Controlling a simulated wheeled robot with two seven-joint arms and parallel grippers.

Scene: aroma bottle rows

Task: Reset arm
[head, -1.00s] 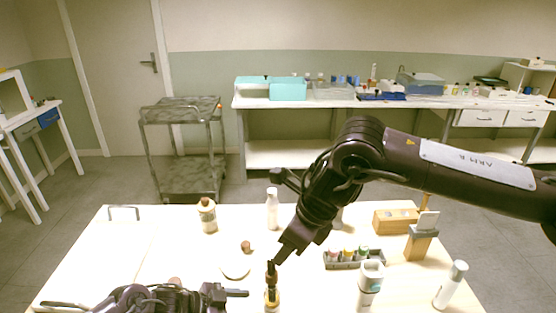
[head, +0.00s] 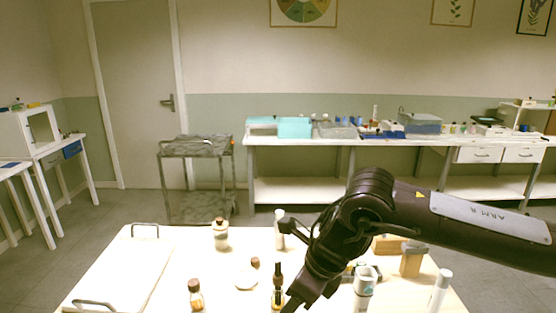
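My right arm comes in from the right in the head view. Its gripper (head: 293,302) points down and left over the table, close to a dropper bottle with a dark top (head: 278,289). The fingertips are at the bottom of the picture, and I cannot tell whether they are open or touch the bottle. My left gripper is out of view. A small amber bottle with a brown cap (head: 195,295) stands at the front left. A white round dish (head: 246,281) lies between the two bottles, with a brown-capped item (head: 255,264) behind it.
A white tray with handles (head: 125,270) covers the table's left side. A capped bottle (head: 221,235) and white bottles (head: 280,230) (head: 441,290) stand around. A wooden block (head: 411,262) and a white container (head: 364,285) are near my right arm. A grey cart (head: 197,150) stands behind.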

